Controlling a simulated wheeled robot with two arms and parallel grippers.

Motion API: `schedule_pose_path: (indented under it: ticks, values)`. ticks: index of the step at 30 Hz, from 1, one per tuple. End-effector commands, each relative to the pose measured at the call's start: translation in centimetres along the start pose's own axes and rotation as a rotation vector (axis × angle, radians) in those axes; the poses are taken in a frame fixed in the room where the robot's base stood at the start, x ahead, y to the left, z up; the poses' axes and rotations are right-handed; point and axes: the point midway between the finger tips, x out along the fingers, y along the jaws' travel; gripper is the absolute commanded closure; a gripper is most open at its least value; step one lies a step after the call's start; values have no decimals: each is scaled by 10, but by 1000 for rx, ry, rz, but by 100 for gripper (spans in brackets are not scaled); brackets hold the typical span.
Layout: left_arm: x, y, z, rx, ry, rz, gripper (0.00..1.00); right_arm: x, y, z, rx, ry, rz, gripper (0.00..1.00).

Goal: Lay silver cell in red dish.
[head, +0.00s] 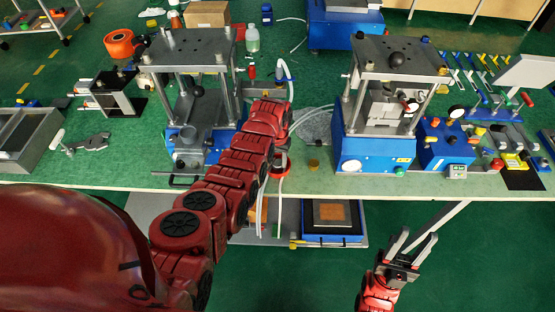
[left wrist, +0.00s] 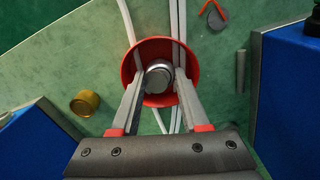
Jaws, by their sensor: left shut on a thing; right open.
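The silver cell (left wrist: 158,76) is a short shiny metal cylinder between the fingertips of my left gripper (left wrist: 160,82), which is shut on it. The red dish (left wrist: 190,58) is round and lies around and behind the fingertips in the left wrist view. The cell appears within its rim, but I cannot tell whether it touches the bottom. In the head view the dish (head: 281,171) shows near the bench's front edge, partly hidden by my left arm. My right gripper (head: 410,243) is open and empty, in front of the bench at lower right.
A brass cylinder (left wrist: 85,103) stands left of the dish in the left wrist view. White tubes (left wrist: 129,22) run past the dish. Blue-based presses stand on both sides, the right one (head: 375,150) and the left one (head: 190,150), leaving a narrow gap.

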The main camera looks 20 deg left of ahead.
Motion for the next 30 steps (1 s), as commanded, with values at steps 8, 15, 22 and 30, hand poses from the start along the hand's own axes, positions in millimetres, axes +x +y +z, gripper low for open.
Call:
schedule_pose_path:
  ticks: [8, 15, 22, 30]
  values:
    - [3, 0, 0, 0, 0, 0, 46, -3, 0, 0, 0, 0, 0, 55]
    - [3, 0, 0, 0, 0, 0, 43, -3, 0, 0, 0, 0, 0, 55]
    - [-4, 0, -1, 0, 1, 0, 43, -2, 0, 0, 0, 0, 0, 55]
    - [-35, 1, -2, 0, 6, 1, 43, -10, 0, 2, 0, 0, 0, 55]
